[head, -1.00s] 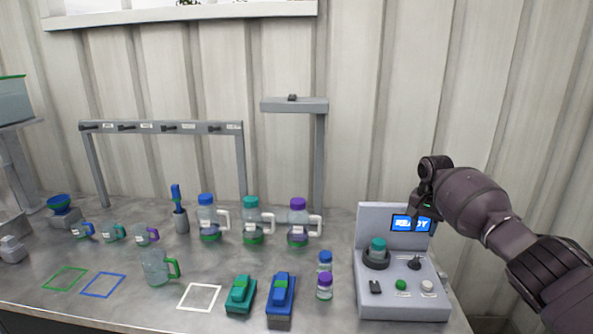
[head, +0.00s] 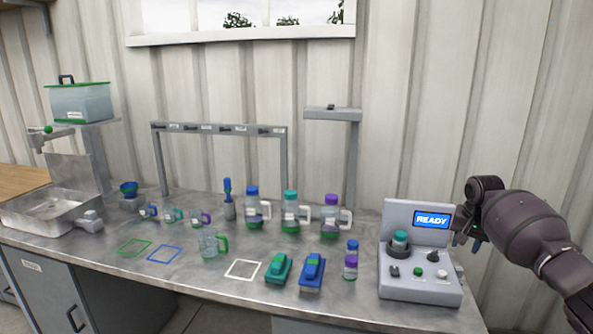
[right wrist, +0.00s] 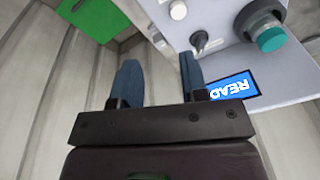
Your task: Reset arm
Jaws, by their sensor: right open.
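My right gripper (head: 468,240) is raised at the right of the head view, just right of the grey control station (head: 420,285). Its two blue fingers (right wrist: 160,85) are apart and empty in the right wrist view. The station has a lit blue screen (head: 431,220) reading READY, a teal-topped round holder (head: 400,240), a black switch, a green button and a white button. The screen also shows in the right wrist view (right wrist: 233,86), beside the right-hand finger. My left gripper is not in any view.
Several jugs (head: 290,213) with coloured lids stand mid-counter. A sink (head: 50,212) and a lidded tank (head: 80,102) are at left. Counter around the painted squares is mostly clear.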

